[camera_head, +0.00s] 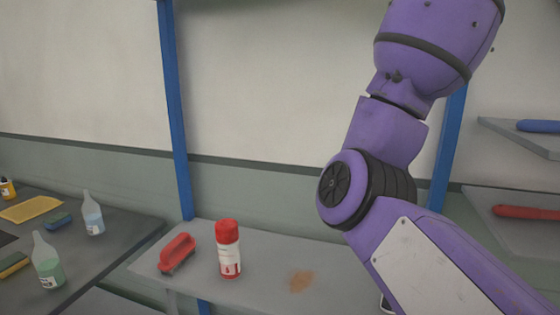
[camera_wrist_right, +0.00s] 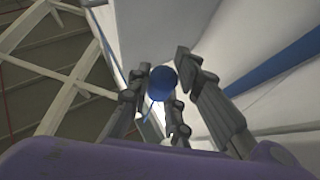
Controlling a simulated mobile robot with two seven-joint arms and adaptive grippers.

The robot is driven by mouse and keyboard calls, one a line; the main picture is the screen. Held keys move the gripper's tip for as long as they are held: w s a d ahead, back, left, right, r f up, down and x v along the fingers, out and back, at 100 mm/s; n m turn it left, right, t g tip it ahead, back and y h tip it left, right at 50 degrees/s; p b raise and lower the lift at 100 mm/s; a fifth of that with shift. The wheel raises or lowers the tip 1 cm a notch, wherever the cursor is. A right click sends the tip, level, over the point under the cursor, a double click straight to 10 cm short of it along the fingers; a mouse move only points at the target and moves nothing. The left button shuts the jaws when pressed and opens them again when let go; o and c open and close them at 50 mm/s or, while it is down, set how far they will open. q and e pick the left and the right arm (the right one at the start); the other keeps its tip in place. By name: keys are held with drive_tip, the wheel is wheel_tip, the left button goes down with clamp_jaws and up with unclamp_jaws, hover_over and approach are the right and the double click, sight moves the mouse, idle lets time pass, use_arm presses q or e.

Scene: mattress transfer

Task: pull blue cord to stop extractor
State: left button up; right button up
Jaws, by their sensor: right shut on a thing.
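My right gripper (camera_wrist_right: 163,88) shows in the right wrist view with its dark fingers closed around a blue cylindrical end piece (camera_wrist_right: 161,80), apparently the handle of the blue cord. A thin blue line, likely the blue cord (camera_wrist_right: 104,38), runs up toward the top left of that view. In the head view my purple right arm reaches up past the top edge, so its gripper is out of that picture. My left gripper is in neither view. The extractor cannot be clearly made out.
A dark table (camera_head: 120,240) at left carries bottles and sponges. Blue posts (camera_head: 174,120) stand against the wall. Shelves (camera_head: 515,230) are at right.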

drive_tip(key=shift+f, duration=0.55)
drive_tip(key=o, duration=0.9)
drive_tip(key=shift+w+a, duration=0.1)
drive_tip(key=shift+o, duration=0.2)
drive_tip(key=v, duration=1.2)
drive_tip(key=shift+f, duration=0.15)
